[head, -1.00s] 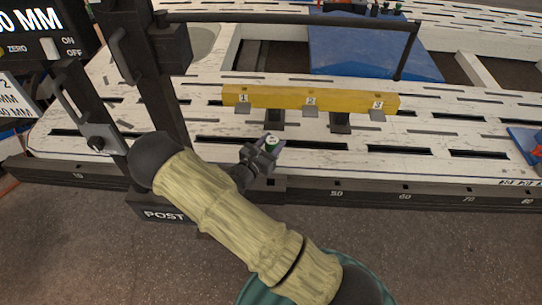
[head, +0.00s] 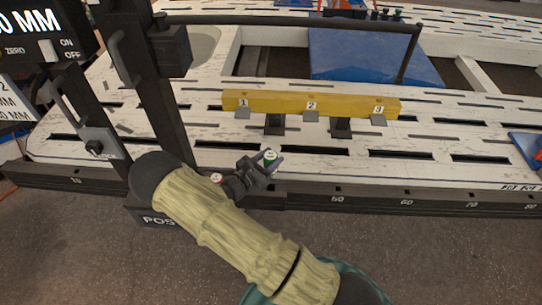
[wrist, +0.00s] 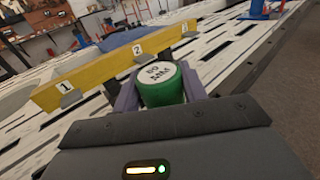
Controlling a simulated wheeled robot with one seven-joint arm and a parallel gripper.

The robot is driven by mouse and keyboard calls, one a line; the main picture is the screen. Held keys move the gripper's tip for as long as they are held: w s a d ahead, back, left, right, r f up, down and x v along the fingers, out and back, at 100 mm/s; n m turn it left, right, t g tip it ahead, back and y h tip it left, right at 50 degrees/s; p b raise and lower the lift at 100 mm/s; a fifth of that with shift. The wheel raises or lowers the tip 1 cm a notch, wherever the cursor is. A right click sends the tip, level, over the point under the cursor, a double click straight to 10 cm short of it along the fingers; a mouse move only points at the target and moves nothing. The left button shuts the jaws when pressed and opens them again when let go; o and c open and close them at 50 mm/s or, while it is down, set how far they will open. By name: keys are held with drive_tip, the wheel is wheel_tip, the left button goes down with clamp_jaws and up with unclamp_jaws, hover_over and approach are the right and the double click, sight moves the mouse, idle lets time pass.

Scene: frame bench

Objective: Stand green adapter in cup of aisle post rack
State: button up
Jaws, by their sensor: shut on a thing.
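The green adapter (head: 269,156) is a short green cylinder with a white printed top. My gripper (head: 262,166) is shut on it and holds it over the near edge of the slotted white bench. In the wrist view the adapter (wrist: 160,84) sits between the two purple fingers (wrist: 158,92), its printed top facing the camera. Its lower end is hidden by my gripper. A dark rack (head: 362,13) with several small items stands far back on the bench. I cannot tell whether it is the aisle post rack, and no empty cup shows clearly.
A yellow rail (head: 290,103) with tabs numbered 1 to 3 stands beyond my gripper. A black post (head: 150,95) and long bar (head: 300,19) rise at left. A red-marked white cap (head: 216,178) is beside my arm. Bare slotted bench (head: 335,168) lies right of my gripper.

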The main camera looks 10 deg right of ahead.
drive_tip(key=shift+f+b, duration=1)
drive_tip(key=shift+f, duration=1.1)
drive_tip(key=shift+a+f, duration=0.1)
drive_tip(key=shift+f, duration=0.1)
drive_tip(key=shift+s, duration=0.1)
drive_tip(key=shift+p, duration=0.7)
drive_tip(key=shift+f+b, duration=1.15)
drive_tip(key=shift+f, duration=0.85)
idle(0.4)
drive_tip(key=shift+r, duration=0.1)
drive_tip(key=shift+r+p, duration=1.6)
drive_tip(key=shift+p, duration=0.1)
idle(0.7)
